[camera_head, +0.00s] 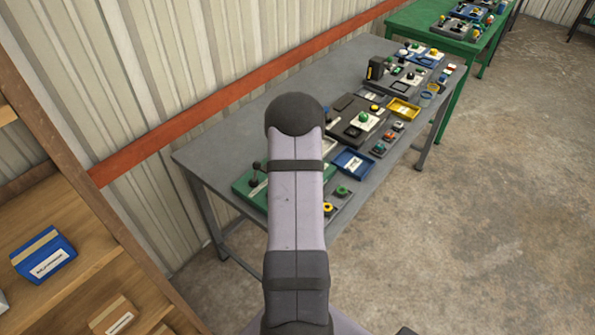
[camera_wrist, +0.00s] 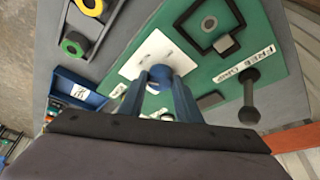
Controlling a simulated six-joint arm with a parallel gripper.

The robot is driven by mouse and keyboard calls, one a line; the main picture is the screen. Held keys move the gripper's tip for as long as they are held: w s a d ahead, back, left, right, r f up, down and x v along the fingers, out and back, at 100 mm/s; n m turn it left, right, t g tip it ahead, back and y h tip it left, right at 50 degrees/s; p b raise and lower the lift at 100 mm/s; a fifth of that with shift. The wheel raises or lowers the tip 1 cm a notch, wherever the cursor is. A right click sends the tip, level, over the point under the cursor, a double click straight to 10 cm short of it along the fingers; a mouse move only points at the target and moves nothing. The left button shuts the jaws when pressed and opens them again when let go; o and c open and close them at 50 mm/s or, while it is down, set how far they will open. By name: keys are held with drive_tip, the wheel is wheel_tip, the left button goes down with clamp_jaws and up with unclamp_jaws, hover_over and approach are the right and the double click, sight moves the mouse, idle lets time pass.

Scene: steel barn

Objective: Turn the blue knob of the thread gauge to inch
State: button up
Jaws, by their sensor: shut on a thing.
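The blue knob (camera_wrist: 160,71) sits on a white plate (camera_wrist: 150,48) on a green board (camera_wrist: 205,65) in the wrist view. My gripper (camera_wrist: 160,80) has its two blue fingers on either side of the knob and is shut on it. The marks on the white plate are too small to read, so I cannot tell which setting the knob points to. In the head view the green board (camera_head: 248,186) shows at the near end of the grey bench, and my arm hides the knob and gripper.
More boards stand farther along the bench (camera_head: 213,149).

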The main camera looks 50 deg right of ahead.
drive_tip(key=shift+s+d+f+n+t+b, duration=0.15)
drive_tip(key=shift+n+t+b, duration=0.3)
drive_tip(key=shift+n, duration=0.65)
drive_tip(key=n+b, duration=0.1)
drive_tip(key=b, duration=0.1)
drive_tip(key=n+y+b, duration=0.1)
drive_tip(key=b, duration=0.2)
drive_tip(key=shift+d+f+t, duration=0.1)
drive_tip(key=shift+f+t, duration=0.15)
drive_tip(key=n+b, duration=0.2)
drive_tip(key=b, duration=0.2)
drive_tip(key=shift+y, duration=0.3)
drive_tip(key=b, duration=0.1)
drive_tip(key=n+b, duration=0.1)
drive_tip(key=shift+r+n+t+y+b, duration=0.3)
drive_tip(key=shift+b, duration=0.05)
drive_tip(key=shift+r, duration=0.1)
drive_tip(key=o, duration=1.1)
drive_tip(key=shift+c, duration=0.2)
drive_tip(key=shift+s+r, duration=0.1)
